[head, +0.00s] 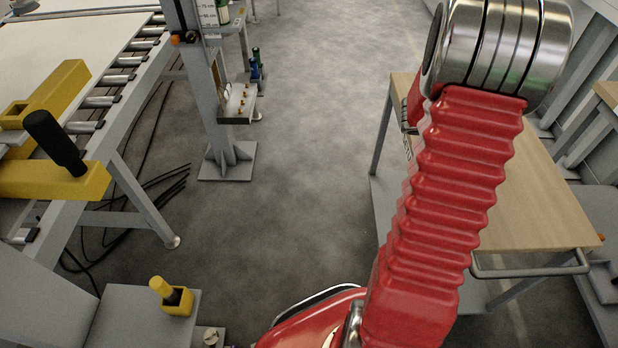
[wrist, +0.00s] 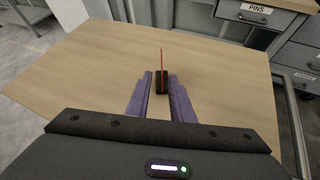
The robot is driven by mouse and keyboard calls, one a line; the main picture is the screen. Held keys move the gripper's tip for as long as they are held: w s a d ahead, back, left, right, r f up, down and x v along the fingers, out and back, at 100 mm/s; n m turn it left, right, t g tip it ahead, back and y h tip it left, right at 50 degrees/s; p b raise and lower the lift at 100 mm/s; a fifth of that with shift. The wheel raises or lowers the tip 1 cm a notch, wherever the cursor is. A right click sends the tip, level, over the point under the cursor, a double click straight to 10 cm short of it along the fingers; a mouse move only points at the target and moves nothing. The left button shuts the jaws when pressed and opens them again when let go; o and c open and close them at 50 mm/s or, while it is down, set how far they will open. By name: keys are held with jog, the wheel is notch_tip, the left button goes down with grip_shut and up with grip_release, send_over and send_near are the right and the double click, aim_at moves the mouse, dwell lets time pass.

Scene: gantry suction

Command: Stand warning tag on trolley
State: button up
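The warning tag (wrist: 161,81) shows in the wrist view as a dark block with red on it and a thin red upright part seen nearly edge-on. My gripper (wrist: 161,77) has its purple fingers on both sides of the block, close against it. The tag looks upright above the trolley's wooden top (wrist: 75,75); I cannot tell whether its base touches the wood. In the head view the trolley (head: 545,215) stands at the right, and my red arm reaches over it, hiding part of the top. The tag is not visible there.
Grey drawers labelled PINS (wrist: 258,10) stand beyond the trolley. A tubular handle (head: 530,270) runs along the trolley's near edge. At the left are a roller table (head: 120,75) with yellow parts and a grey post (head: 215,130). The floor between is clear.

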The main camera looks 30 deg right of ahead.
jog(key=a+r+m+t+y, duration=0.15)
jog(key=a+r+m, duration=0.35)
jog(key=a, duration=0.7)
jog(key=a+r+m+y, duration=0.2)
jog(key=a+r+m, duration=0.3)
jog(key=a, duration=0.6)
jog(key=s+a+r+m+t+y, duration=0.2)
jog(key=a+y, duration=0.2)
jog(key=a, duration=1.1)
jog(key=s+a+r+m+t+y, duration=0.2)
jog(key=s+a+m+t+y, duration=0.1)
jog(key=a, duration=1.2)
jog(key=shift+a+y, duration=0.2)
jog(key=shift+y, duration=0.55)
jog(key=shift+s, duration=0.15)
